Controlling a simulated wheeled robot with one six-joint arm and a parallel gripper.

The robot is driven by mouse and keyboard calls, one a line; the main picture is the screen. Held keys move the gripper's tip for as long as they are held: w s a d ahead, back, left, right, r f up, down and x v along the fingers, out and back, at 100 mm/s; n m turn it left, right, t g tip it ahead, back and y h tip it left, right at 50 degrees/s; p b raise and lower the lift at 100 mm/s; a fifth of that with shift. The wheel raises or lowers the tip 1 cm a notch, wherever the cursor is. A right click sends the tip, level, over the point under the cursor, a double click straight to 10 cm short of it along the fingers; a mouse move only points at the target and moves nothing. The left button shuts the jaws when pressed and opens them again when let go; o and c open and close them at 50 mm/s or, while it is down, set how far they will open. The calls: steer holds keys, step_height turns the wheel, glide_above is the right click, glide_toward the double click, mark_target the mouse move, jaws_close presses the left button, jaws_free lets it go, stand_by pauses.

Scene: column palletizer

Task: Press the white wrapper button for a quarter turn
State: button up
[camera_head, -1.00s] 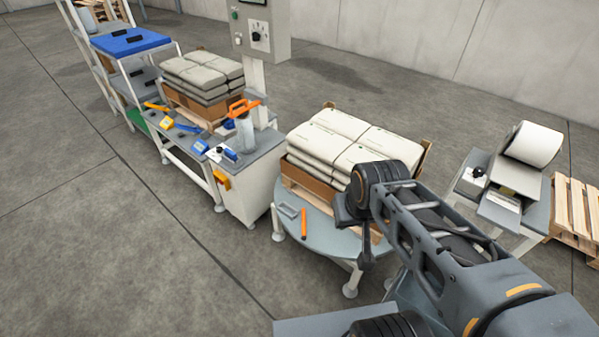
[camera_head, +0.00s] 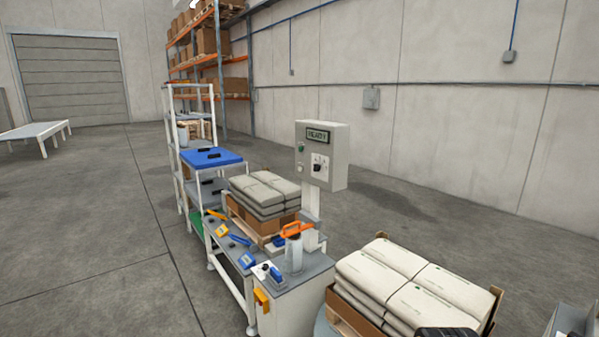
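The grey control box (camera_head: 335,155) stands on a post right of the picture's middle. Its small screen (camera_head: 318,135) seems to read READY. On its front are a green button (camera_head: 300,148) and, below it, a small pale button (camera_head: 300,169), which looks white. A black selector knob (camera_head: 318,168) sits on a white plate to their right. My gripper is out of view; only a dark piece of my arm shows at the bottom edge, right of the middle.
Stacked pale sacks (camera_head: 415,285) on a pallet stand in front and right of the box. More sacks (camera_head: 265,190) lie behind the white cabinet (camera_head: 290,310), left of the post. A bench with tools runs left. Open floor lies far left.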

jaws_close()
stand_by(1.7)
